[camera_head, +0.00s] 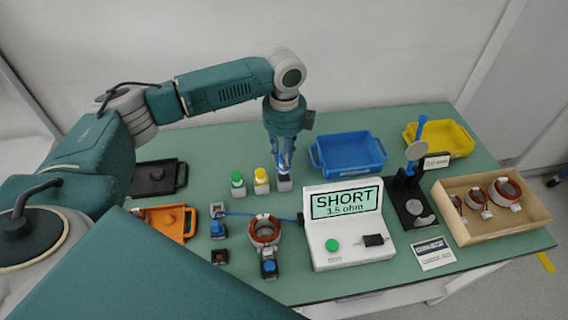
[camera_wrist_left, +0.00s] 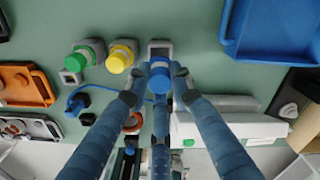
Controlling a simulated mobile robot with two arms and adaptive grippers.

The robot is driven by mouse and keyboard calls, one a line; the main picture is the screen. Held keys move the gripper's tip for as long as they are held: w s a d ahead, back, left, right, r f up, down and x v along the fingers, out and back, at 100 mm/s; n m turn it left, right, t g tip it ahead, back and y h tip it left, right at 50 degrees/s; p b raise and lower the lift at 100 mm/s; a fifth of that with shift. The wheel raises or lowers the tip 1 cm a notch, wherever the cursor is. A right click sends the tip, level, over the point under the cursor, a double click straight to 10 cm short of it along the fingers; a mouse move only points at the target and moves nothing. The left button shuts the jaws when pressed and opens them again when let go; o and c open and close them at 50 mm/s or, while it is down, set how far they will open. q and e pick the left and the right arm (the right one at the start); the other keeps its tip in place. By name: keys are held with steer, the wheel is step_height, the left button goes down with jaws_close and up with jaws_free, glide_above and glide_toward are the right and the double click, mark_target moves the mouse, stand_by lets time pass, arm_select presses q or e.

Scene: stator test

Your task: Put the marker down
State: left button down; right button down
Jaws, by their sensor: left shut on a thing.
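My left gripper (camera_head: 283,172) points down at the right end of a row of small markers. In the left wrist view its fingers (camera_wrist_left: 160,75) are shut on the blue-capped marker (camera_wrist_left: 159,80). A grey square holder (camera_head: 284,186) is right under the gripper; it shows just behind the cap in the left wrist view (camera_wrist_left: 160,46). I cannot tell whether the marker's foot is in the holder or just above it. The green-capped marker (camera_head: 237,178) and yellow-capped marker (camera_head: 261,176) stand upright in holders to the left. My right gripper is not in view.
A white tester (camera_head: 345,250) reads "SHORT 3.5 ohm", with a copper-wound stator (camera_head: 265,229) beside it. A blue bin (camera_head: 348,168) stands right of the gripper. Further right are a yellow bin (camera_head: 460,148) and a cardboard box (camera_head: 535,208) with stators. Orange (camera_head: 165,213) and black trays (camera_head: 150,190) are left.

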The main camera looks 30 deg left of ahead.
arm_select(q)
step_height(320, 180, down, 4)
steer(key=shift+f+p, duration=0.1)
steer(key=shift+p, duration=0.35)
steer(key=shift+f, duration=0.15)
steer(key=shift+f, duration=0.25)
steer(key=shift+f, duration=0.15)
steer(key=c, duration=1.5)
jaws_free()
